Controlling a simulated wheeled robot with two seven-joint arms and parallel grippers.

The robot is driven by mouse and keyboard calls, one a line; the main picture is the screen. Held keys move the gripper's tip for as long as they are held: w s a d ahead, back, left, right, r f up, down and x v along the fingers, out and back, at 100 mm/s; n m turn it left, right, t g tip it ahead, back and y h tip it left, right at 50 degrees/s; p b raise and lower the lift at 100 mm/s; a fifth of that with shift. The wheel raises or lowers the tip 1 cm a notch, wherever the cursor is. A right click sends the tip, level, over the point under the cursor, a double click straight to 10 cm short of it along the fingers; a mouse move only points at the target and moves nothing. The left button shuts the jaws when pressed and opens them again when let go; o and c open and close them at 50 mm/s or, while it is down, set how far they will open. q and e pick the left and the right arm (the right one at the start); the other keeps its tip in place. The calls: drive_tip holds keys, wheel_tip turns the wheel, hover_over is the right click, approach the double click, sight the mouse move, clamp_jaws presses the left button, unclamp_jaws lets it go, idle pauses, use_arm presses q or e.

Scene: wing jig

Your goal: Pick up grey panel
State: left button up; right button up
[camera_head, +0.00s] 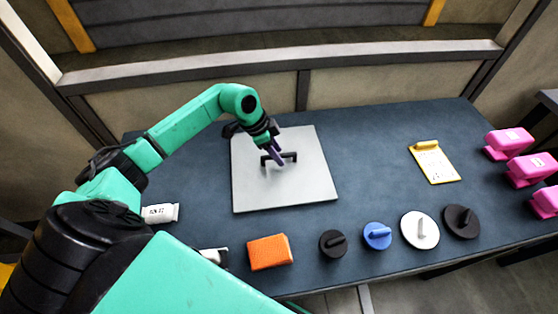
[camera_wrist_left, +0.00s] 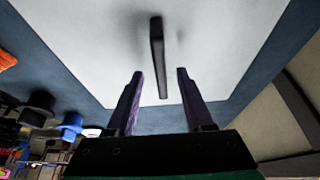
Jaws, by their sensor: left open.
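The grey panel (camera_head: 310,185) lies flat on the dark table and has a black handle (camera_head: 290,156) near its middle. My left gripper (camera_head: 277,158) is over the panel, right at the handle in the head view. In the left wrist view the panel (camera_wrist_left: 225,40) fills the upper part. The handle (camera_wrist_left: 157,60) stands out between the two purple fingers of the left gripper (camera_wrist_left: 160,75), which are apart, with clear space on both sides of it. I cannot tell how far the fingertips reach past the handle. My right gripper is not in view.
Along the table's front are an orange block (camera_head: 269,252), black (camera_head: 333,243), blue (camera_head: 377,236), white (camera_head: 420,230) and dark (camera_head: 461,221) knobbed discs. A yellow clipboard-like piece (camera_head: 433,163) lies right, near pink blocks (camera_head: 508,143). A white labelled item (camera_head: 160,213) sits left.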

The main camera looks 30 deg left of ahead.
use_arm(q)
drive_tip(key=shift+f, duration=0.3)
idle(0.5)
clamp_jaws()
drive_tip(key=shift+w+r, duration=0.1)
idle(1.2)
